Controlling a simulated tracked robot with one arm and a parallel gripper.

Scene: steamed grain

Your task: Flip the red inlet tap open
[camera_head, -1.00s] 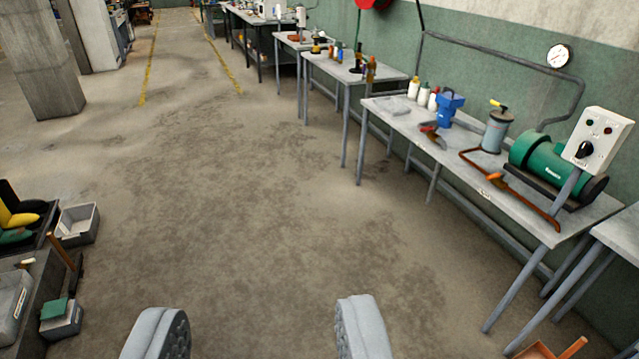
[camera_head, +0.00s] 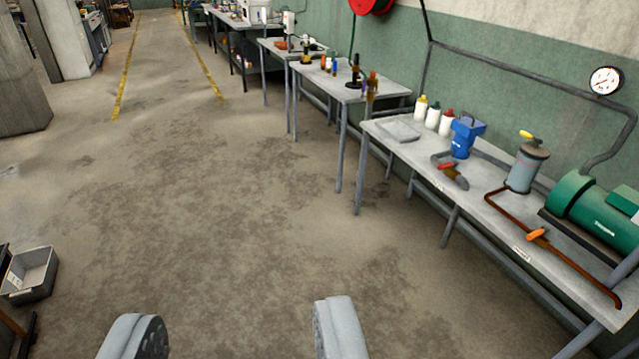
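A small tap with a red lever (camera_head: 446,167) sits on a grey fitting near the front edge of the grey workbench (camera_head: 410,150) on the right. It is small in view, and I cannot tell how far its lever is turned. My gripper (camera_head: 238,330) is open and empty, with its two fingers at the bottom of the view over the floor. It is well apart from the tap, which lies farther ahead and to the right. An orange-handled tap (camera_head: 537,234) sits on a copper pipe nearer on the same bench.
The bench also holds a blue device (camera_head: 465,137), a grey cylinder with a yellow lever (camera_head: 526,165), a green motor (camera_head: 590,210) and several bottles. A gauge (camera_head: 605,80) hangs on the wall. A grey bin (camera_head: 30,273) stands left. The floor ahead is clear.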

